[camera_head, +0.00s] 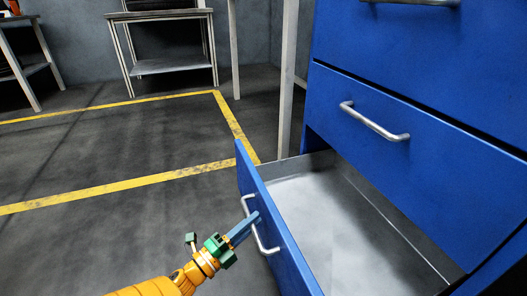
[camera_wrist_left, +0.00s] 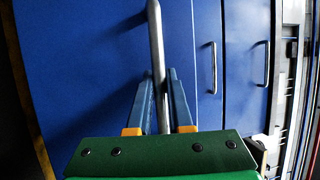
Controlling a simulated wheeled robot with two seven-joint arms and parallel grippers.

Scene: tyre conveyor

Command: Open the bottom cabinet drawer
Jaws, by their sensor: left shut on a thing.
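The blue cabinet's bottom drawer (camera_head: 275,232) is pulled well out. Its grey metal inside (camera_head: 320,225) shows and looks empty. My left gripper (camera_head: 250,222) is at the front of this drawer, shut on its silver handle (camera_head: 268,246). In the left wrist view the handle (camera_wrist_left: 155,50) runs between the two blue-grey fingers (camera_wrist_left: 158,100). The drawer above (camera_head: 420,140) is closed, with its own silver handle (camera_head: 374,122). My right gripper is not in view.
Yellow lines (camera_head: 130,187) mark the dark floor (camera_head: 90,240) left of the drawer, where there is free room. Metal tables (camera_head: 172,66) stand at the back left. A pale post (camera_head: 287,80) stands behind the cabinet.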

